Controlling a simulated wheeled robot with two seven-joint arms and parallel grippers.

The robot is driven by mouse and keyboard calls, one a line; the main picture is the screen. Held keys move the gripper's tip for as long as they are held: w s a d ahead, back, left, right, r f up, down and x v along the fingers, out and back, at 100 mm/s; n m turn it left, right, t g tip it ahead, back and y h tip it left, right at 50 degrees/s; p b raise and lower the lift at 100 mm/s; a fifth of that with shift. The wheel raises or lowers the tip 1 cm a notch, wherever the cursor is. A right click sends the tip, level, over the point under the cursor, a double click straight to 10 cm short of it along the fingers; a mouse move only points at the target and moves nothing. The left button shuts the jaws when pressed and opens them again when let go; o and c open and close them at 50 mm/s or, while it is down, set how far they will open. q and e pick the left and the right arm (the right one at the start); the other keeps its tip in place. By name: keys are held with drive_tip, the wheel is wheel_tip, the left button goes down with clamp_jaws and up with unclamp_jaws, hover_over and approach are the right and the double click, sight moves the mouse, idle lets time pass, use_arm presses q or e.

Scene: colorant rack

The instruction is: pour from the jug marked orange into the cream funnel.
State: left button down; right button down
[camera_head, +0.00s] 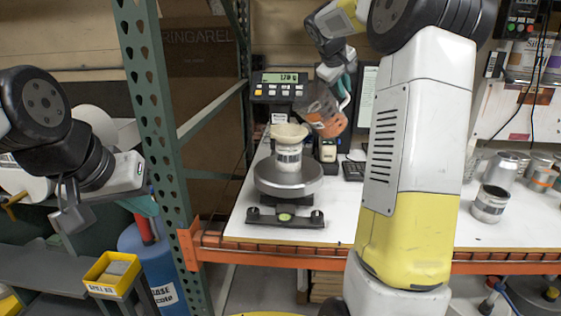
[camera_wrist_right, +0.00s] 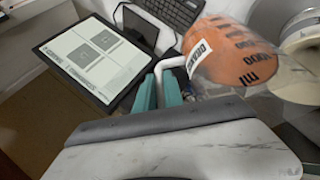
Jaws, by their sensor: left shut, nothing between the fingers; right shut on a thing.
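The jug (camera_head: 322,112) is clear with orange liquid inside and is held tilted in the air. In the right wrist view its label (camera_wrist_right: 198,53) appears to read orange. My right gripper (camera_head: 345,82) is shut on the jug's white handle; its teal fingers show in the wrist view (camera_wrist_right: 158,92). The cream funnel (camera_head: 289,131) sits on a pale labelled container (camera_head: 288,158) on the round scale pan (camera_head: 288,178). The jug is just right of the funnel and higher; no stream is visible. My left gripper (camera_head: 72,215) is shut and empty at far left.
The scale display (camera_head: 279,86) stands behind the pan. A small bottle (camera_head: 328,150) and keyboard (camera_head: 353,170) are to its right. Several cans (camera_head: 490,204) stand at the right of the white bench. A green rack post (camera_head: 165,130) stands between my left arm and the scale.

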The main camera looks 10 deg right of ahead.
drive_tip(key=w+d+f+m+g+y+b, duration=0.1)
drive_tip(key=d+f+y+b, duration=0.25)
drive_tip(key=f, duration=0.35)
drive_tip(key=w+d+f+m+g+y+b, duration=0.1)
drive_tip(key=d+f+y+b, duration=0.25)
drive_tip(key=f, duration=0.35)
drive_tip(key=r, duration=0.4)
drive_tip(key=shift+s+a+r, duration=0.25)
drive_tip(key=shift+a, duration=0.15)
drive_tip(key=shift+f, duration=0.1)
idle(1.6)
